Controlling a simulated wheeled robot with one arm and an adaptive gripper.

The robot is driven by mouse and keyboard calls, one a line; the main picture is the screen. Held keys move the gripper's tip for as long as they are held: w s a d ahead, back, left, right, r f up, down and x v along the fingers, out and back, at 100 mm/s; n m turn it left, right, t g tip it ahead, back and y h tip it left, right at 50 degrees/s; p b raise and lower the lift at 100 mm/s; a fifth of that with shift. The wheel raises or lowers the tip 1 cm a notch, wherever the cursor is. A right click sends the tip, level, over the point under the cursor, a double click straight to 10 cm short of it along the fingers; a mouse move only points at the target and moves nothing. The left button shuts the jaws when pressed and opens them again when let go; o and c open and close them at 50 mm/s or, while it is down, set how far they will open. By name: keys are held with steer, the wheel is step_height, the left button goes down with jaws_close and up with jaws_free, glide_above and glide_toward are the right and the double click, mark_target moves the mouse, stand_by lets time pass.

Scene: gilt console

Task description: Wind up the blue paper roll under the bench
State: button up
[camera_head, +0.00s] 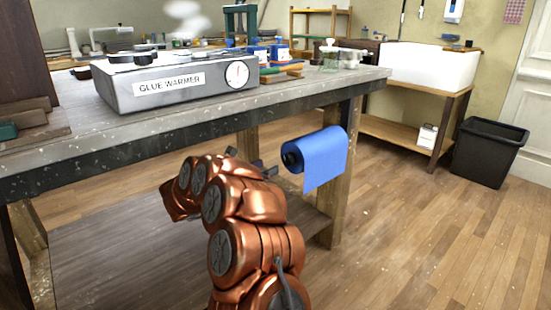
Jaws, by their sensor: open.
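The blue paper roll (322,156) hangs under the right end of the bench (120,154), near a wooden leg. A loose end of blue paper hangs down from it. The dark round end of the roll faces left, towards my arm. My copper arm reaches up from the bottom middle, and my gripper (272,172) is just left of the roll, below the bench edge. It is open and looks apart from the roll. Much of the gripper is hidden behind my arm links, so its fingertips show only in small part.
A glue warmer (215,91) stands on the bench top with jars and tools behind it. A lower shelf (130,265) lies under the bench. A black bin (488,153) and a white sink (430,66) are at the right. The wooden floor (440,240) at the right front is clear.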

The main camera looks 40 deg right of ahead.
mark_target(285, 159)
steer(key=shift+s+d+b, duration=0.15)
steer(key=shift+d+b, duration=0.25)
steer(key=shift+d, duration=1.5)
steer(key=shift+s+d+b, duration=0.1)
steer(key=shift+d+b, duration=0.3)
steer(key=shift+d, duration=1.5)
steer(key=c, duration=1.1)
